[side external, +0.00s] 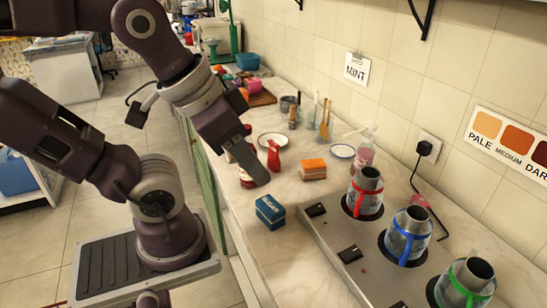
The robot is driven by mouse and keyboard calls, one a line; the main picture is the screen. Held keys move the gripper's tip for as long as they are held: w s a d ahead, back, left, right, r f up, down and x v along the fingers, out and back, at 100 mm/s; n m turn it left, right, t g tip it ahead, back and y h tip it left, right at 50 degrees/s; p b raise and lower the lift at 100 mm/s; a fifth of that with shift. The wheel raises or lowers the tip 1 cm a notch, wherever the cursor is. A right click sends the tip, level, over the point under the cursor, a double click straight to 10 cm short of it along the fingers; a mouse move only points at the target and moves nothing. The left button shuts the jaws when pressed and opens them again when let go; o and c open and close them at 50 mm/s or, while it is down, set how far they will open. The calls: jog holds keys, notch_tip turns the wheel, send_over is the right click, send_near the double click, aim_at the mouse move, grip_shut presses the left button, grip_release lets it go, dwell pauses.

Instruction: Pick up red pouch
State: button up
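A small red object with a narrow top (273,156), which looks like the red pouch, stands upright on the counter. A red-and-white item (246,174) shows partly behind my gripper; I cannot tell what it is. My gripper (259,177) points down over the counter, just left of the red object. One broad grey finger shows and hides the other, so its opening is not visible. I cannot tell whether it touches the red-and-white item.
A teal box (270,212) and an orange-and-white box (313,169) stand nearby. Plates (342,151), a clear bottle (365,153) and jars with utensils (325,128) lie farther back. Several metal pots (366,192) sit on a panel at right.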

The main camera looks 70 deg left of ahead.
jog(key=shift+o, duration=1.4)
